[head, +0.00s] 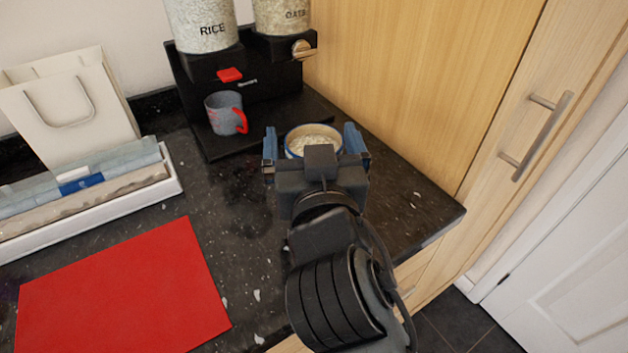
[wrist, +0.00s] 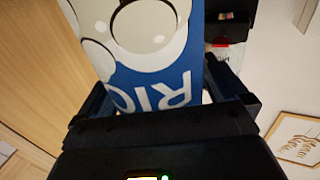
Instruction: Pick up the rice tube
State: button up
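The rice tube (head: 313,133) stands on the dark worktop, its round top with a blue rim and pale contents showing in the head view. In the wrist view the tube (wrist: 150,70) is blue and white with large white letters, partly cut off. My gripper (head: 312,145) is open, with one finger on each side of the tube. A small gap shows between the tube and a finger in both views. The gripper body hides the lower part of the tube in the head view. The fingers also show around the tube in the wrist view (wrist: 160,88).
A black dispenser (head: 268,87) with rice and oats containers stands behind, with a grey mug (head: 222,113) on its base. A wooden cabinet (head: 420,70) rises close on the right. A red mat (head: 125,290), white tray (head: 170,187) and white bag (head: 75,105) lie to the left.

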jog(key=c, duration=1.6)
jog(key=shift+c, duration=0.4)
jog(key=shift+r, duration=0.2)
